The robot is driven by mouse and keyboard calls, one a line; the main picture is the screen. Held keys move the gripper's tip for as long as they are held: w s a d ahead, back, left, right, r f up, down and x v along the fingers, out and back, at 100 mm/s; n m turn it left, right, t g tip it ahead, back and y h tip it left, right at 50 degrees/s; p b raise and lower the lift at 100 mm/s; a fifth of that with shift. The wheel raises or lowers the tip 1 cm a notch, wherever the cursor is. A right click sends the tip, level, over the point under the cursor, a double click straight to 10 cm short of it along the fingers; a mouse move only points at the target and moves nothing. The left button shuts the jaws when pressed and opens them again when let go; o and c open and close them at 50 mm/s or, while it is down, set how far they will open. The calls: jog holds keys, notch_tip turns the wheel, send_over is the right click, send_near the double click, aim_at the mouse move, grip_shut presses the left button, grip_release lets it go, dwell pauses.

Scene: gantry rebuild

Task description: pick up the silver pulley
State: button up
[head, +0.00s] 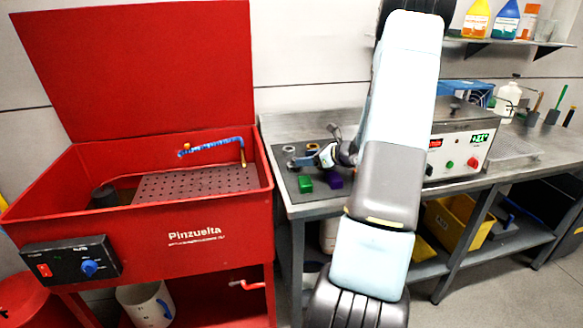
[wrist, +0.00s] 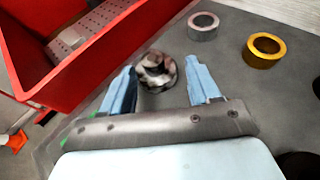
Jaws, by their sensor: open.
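The silver pulley (wrist: 152,80), a stepped, shiny, dark-grey metal piece with a round flange, sits on the grey work surface in the wrist view. My gripper (wrist: 163,72) is open, with one pale blue finger to the left of the pulley and one to its right. The pulley lies between the fingertips, and I see a gap on the right side; contact on the left is unclear. In the head view my gripper (head: 324,156) is small, over the left end of the metal bench, and partly hides what is there.
A silver ring (wrist: 203,27) and a brass-coloured ring (wrist: 264,49) lie beyond the right finger. A green block (head: 305,184) and a purple block (head: 335,181) lie near the bench's front edge. The red wash basin (head: 200,235) stands close on the left.

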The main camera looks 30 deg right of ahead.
aim_at(293, 159)
jog(key=shift+x, duration=1)
jog(key=x, duration=0.4)
jog(key=shift+s+a+r, duration=0.1)
jog(key=shift+a+r, duration=0.1)
jog(key=shift+a, duration=0.25)
jog(key=shift+w+a+f, duration=0.2)
jog(key=shift+w, duration=0.2)
jog(key=shift+o, duration=0.3)
jog(key=shift+s+d+f, duration=0.1)
jog(key=shift+d, duration=0.05)
jog(key=c, duration=1)
